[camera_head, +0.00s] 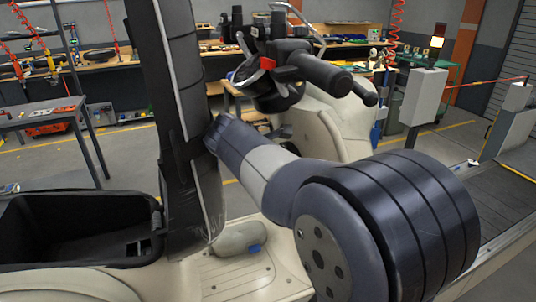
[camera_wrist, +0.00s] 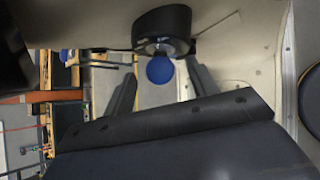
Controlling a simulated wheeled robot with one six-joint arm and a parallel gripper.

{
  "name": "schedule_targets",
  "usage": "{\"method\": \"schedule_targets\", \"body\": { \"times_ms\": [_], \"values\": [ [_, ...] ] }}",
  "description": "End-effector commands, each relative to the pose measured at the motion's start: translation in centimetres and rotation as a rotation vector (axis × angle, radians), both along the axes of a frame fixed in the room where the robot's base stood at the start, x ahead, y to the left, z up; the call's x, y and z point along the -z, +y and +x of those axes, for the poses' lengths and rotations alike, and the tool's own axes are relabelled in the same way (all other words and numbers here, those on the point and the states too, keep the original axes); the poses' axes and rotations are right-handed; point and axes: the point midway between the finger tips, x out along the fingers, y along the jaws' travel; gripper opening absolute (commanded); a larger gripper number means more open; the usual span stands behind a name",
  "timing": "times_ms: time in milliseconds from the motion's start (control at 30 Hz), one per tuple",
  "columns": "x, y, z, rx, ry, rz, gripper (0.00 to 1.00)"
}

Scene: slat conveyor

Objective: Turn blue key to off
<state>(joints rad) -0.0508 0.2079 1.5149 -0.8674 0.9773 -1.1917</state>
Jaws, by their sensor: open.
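The blue key (camera_wrist: 160,70) shows in the wrist view as a round blue head, sticking out of a black lock housing (camera_wrist: 162,22) with a silvery ring. The housing sits in a cream panel of the scooter (camera_head: 335,110). My gripper (camera_wrist: 160,82) is open, with one dark finger on each side of the key head. The key lies near the fingertips, and a gap shows on both sides. I cannot tell how deep the key is between the fingers. In the head view I make out neither the key nor my gripper.
The scooter's handlebar (camera_head: 310,68) rises behind my arm. A raised black seat (camera_head: 170,85) stands upright beside an open black compartment (camera_head: 75,225). A workbench (camera_head: 95,68) with tools lies at the back. A grey control box (camera_head: 423,97) stands to the right.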

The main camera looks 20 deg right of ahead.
Motion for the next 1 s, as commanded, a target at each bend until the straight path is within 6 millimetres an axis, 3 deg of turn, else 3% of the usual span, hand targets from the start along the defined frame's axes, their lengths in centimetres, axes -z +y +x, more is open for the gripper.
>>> {"method": "schedule_targets", "body": {
  "times_ms": [67, 633, 667, 833, 1000],
  "values": [
    [-0.01, 0.01, -0.01, 0.0, 0.0, 0.0, 0.54],
    [-0.02, 0.02, -0.02, 0.0, 0.0, 0.0, 0.07],
    [-0.02, 0.02, -0.03, 0.0, 0.0, 0.0, 0.26],
    [-0.01, 0.02, -0.02, -0.001, 0.001, -0.001, 0.13],
    [-0.24, 0.02, 0.01, -0.001, 0.012, 0.0, 0.12]
  ]
}}
